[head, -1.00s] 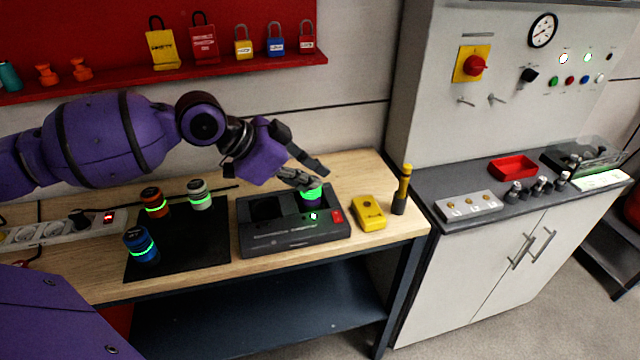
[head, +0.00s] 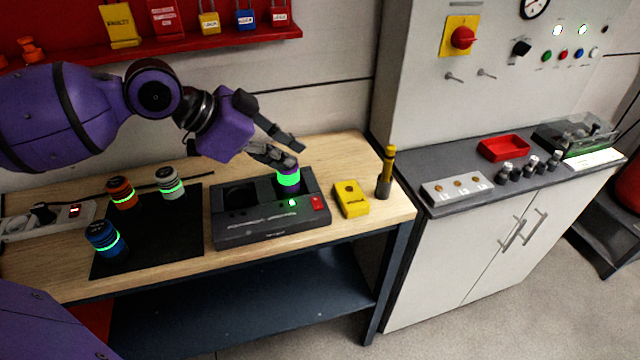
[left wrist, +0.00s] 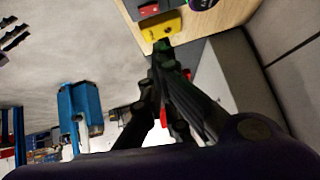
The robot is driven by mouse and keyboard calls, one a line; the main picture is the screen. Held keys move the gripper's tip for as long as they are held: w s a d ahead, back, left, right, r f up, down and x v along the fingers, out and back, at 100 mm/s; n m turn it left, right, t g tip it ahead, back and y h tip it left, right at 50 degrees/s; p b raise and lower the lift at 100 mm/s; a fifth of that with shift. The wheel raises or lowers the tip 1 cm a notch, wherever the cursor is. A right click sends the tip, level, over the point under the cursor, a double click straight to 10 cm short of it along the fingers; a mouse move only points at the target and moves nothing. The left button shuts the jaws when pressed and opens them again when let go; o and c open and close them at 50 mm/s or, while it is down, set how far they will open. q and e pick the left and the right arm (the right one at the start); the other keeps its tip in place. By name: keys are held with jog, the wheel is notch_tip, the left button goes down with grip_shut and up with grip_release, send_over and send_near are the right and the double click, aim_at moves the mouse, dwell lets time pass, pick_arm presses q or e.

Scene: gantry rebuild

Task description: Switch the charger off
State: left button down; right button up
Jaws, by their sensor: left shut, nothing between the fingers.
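The charger (head: 235,232) is a dark box on the wooden bench. Its red switch (head: 318,203) sits at the front right corner, beside a lit green lamp (head: 292,202). A purple battery with a glowing green band (head: 288,180) stands in the right bay; the left bay looks empty. My left gripper (head: 298,157) is shut and empty, above and behind that battery; I cannot tell whether it touches it. In the left wrist view, the gripper's dark fingers (left wrist: 160,62) point toward the bench, and a corner of the charger (left wrist: 146,11) shows at the top. My right gripper is out of view.
A yellow meter (head: 351,198) and a yellow-black torch-like tool (head: 385,172) stand right of the charger. Several batteries stand on or by a black mat (head: 150,255) to the left. A power strip (head: 50,222) lies at far left. A grey cabinet (head: 470,260) stands right.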

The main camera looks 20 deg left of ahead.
pick_arm(q)
send_over(318, 203)
notch_tip(318, 203, down, 10)
jog(key=shift+f+b, duration=0.1)
jog(key=shift+b, duration=0.25)
jog(key=shift+f, duration=0.45)
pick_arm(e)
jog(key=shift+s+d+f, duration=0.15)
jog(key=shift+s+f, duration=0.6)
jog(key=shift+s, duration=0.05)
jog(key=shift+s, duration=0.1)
